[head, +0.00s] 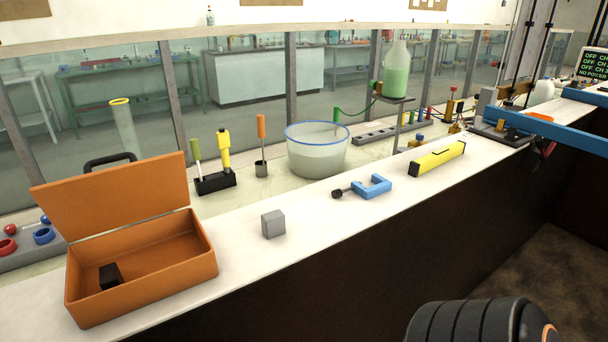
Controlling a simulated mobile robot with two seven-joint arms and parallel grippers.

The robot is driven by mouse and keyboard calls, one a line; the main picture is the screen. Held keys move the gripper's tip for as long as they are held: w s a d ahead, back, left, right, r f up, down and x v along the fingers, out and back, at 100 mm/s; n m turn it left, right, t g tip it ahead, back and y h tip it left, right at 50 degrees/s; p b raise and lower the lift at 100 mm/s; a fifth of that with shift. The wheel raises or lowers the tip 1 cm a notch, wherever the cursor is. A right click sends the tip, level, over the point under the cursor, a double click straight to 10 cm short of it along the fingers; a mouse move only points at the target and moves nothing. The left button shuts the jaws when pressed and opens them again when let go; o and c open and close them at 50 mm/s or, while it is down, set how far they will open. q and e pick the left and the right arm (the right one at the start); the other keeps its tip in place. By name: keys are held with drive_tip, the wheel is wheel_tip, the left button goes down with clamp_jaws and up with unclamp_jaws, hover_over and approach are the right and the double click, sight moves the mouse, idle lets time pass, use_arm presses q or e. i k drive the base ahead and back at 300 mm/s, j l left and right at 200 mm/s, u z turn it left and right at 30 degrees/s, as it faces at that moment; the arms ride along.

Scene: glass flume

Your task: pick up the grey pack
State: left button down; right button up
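A grey block, which looks like the grey pack (273,224), stands on the white bench top near its front edge, in the middle of the head view. It is upright and nothing touches it. A dark ribbed part at the bottom right looks like a link of my own arm; no fingers show on it. Neither of my grippers can be seen in this view.
An open orange toolbox (190,238) with a black block (110,276) inside stands left of the pack. A blue clamp (372,187) and a yellow level (438,158) lie to the right. A bucket (317,155) stands behind. Bare bench surrounds the pack.

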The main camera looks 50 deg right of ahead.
sight(272, 222)
drive_tip(key=z, duration=0.4)
drive_tip(key=i+z, duration=0.15)
drive_tip(key=z, duration=0.3)
drive_tip(key=j+z, duration=0.1)
drive_tip(key=z, duration=0.3)
drive_tip(key=j+z, duration=0.1)
drive_tip(key=z, duration=0.35)
drive_tip(key=i, duration=0.05)
